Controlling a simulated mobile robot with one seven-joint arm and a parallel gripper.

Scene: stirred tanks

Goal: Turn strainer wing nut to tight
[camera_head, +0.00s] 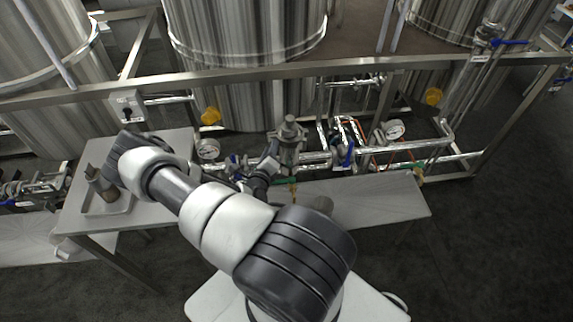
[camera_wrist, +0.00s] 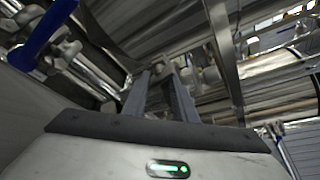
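The strainer (camera_head: 289,145) appears to be the upright steel cylinder with a narrower top in the pipework, at the middle of the head view. Its wing nut is too small to make out in the head view. My gripper (camera_head: 273,160) is close beside the strainer's left side, partly hidden by my arm. In the wrist view my gripper (camera_wrist: 158,75) has its two grey fingers apart, with a gap between them. Small metal fittings (camera_wrist: 185,68) show just beyond the fingertips; I cannot tell whether the wing nut is among them or whether the fingers touch anything.
Steel tanks (camera_head: 247,75) stand behind a frame rail (camera_head: 230,77). Pipes with gauges (camera_head: 208,149) and a blue-handled valve (camera_head: 348,154) flank the strainer. A grey bench (camera_head: 385,200) lies below right. A tray (camera_head: 118,206) holds a fitting at left. A blue handle (camera_wrist: 42,35) shows in the wrist view.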

